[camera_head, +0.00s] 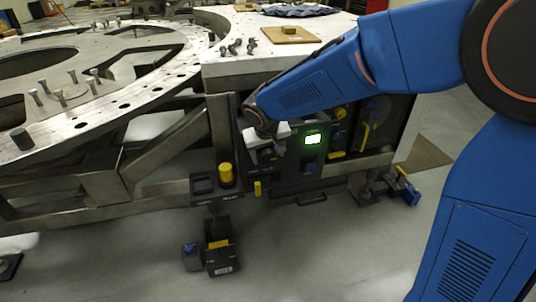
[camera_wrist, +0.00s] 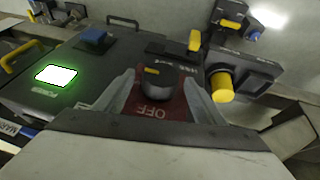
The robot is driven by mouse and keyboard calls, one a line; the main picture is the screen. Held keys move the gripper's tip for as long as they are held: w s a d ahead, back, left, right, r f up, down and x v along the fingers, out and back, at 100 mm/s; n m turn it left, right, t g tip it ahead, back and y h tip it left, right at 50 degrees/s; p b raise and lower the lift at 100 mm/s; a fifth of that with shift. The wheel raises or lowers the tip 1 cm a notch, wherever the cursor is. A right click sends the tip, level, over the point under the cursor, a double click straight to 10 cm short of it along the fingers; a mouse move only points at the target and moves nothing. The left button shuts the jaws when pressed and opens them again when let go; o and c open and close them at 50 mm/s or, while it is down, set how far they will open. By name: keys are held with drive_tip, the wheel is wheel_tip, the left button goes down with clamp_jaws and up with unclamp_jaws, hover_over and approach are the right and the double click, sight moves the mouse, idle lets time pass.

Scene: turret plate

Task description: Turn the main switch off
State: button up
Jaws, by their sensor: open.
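The main switch (camera_wrist: 153,80) is a dark round knob with a yellow mark on a red plate (camera_wrist: 177,108) lettered OFF, seen in the wrist view. My gripper (camera_wrist: 163,88) is open, with one finger on each side of the knob. I cannot tell whether the fingers touch it. In the head view my gripper (camera_head: 264,146) is at the dark control panel (camera_head: 288,175), and my arm and gripper hide the switch there.
A lit green-white display (camera_wrist: 56,76) and a blue button (camera_wrist: 95,38) are on the same panel. A yellow cylinder (camera_head: 225,174) stands on a small box beside it.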

sight(263, 161)
drive_tip(key=c, duration=1.1)
drive_tip(key=shift+o, duration=0.2)
drive_tip(key=shift+a, duration=0.1)
drive_tip(key=h, duration=0.1)
drive_tip(key=n+t+h, duration=0.1)
drive_tip(key=h, duration=0.1)
drive_tip(key=shift+s+a+f+h, duration=0.15)
drive_tip(key=shift+a+h, duration=0.15)
drive_tip(key=shift+a, duration=0.1)
drive_tip(key=h, duration=0.1)
drive_tip(key=t+h, duration=0.1)
drive_tip(key=h, duration=0.1)
drive_tip(key=n+t+h, duration=0.1)
drive_tip(key=shift+s+a+f+h, duration=0.1)
drive_tip(key=shift+a+f+h, duration=0.2)
drive_tip(key=shift+f, duration=0.1)
drive_tip(key=t+h, duration=0.1)
drive_tip(key=n+t+h, duration=0.1)
drive_tip(key=h, duration=0.1)
drive_tip(key=shift+a+f+h, duration=0.1)
drive_tip(key=shift+f+h, duration=0.2)
drive_tip(key=shift+f, duration=0.1)
drive_tip(key=shift+f+n+t+h, duration=0.15)
drive_tip(key=shift+n+t+h, duration=0.3)
drive_tip(key=shift+t+h, duration=0.2)
drive_tip(key=shift+f+n+t+h, duration=0.15)
drive_tip(key=shift+n+t+h, duration=0.35)
drive_tip(key=shift+h, duration=0.25)
